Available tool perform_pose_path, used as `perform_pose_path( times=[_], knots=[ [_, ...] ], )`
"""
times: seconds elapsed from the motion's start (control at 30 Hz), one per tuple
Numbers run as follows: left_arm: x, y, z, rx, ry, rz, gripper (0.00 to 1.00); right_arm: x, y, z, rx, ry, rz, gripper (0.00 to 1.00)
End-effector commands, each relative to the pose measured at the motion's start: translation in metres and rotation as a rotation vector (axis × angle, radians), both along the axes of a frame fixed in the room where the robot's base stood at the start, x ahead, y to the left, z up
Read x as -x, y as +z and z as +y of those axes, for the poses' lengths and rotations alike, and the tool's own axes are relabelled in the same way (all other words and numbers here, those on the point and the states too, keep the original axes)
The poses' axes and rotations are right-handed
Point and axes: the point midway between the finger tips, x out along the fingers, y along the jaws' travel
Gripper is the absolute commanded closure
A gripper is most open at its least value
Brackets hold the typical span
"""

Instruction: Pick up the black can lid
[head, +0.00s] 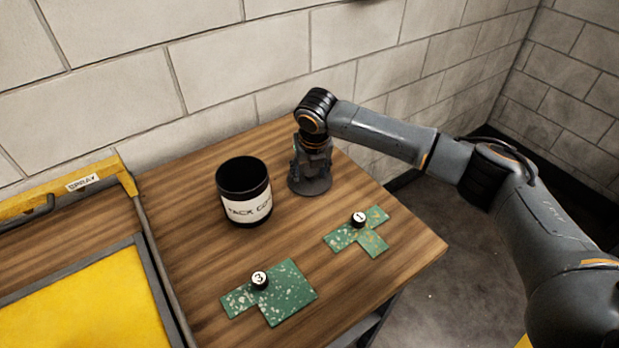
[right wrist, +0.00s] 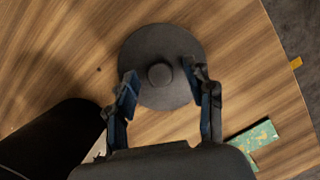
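The black can lid (head: 312,186) is a flat dark disc lying on the wooden table, partly hidden under my right gripper in the head view. In the right wrist view the lid (right wrist: 165,98) shows a round knob at its centre. My right gripper (head: 309,170) points down over the lid. In the right wrist view the gripper (right wrist: 160,78) is open, with one finger on each side of the knob and gaps between. Whether the fingertips touch the disc cannot be told. My left gripper is not in view.
A black can (head: 245,206) with a white label stands left of the lid. Green speckled pieces (head: 289,294) with black numbered knobs lie towards the front. A yellow framed tray (head: 95,300) is at the left. A block wall (head: 240,60) stands behind the table.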

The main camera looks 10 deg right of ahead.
Motion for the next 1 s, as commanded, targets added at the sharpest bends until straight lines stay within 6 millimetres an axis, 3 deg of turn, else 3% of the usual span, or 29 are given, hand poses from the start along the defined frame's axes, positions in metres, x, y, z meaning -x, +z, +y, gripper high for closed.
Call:
perform_pose_path(
  times=[0.03, 0.27, 0.63, 1.0],
  knots=[
    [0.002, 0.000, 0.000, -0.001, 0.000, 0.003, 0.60, 0.000, 0.000, 0.000, 0.000, 0.000, 0.000, 0.55],
    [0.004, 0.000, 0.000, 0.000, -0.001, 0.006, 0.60, 0.000, 0.000, 0.000, 0.000, -0.001, 0.000, 1.00],
    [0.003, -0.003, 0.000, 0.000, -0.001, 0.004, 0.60, -0.001, 0.010, 0.000, -0.001, -0.001, -0.003, 1.00],
    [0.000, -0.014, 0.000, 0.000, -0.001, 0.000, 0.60, -0.001, 0.079, 0.000, -0.001, -0.001, -0.004, 1.00]
  ],
)
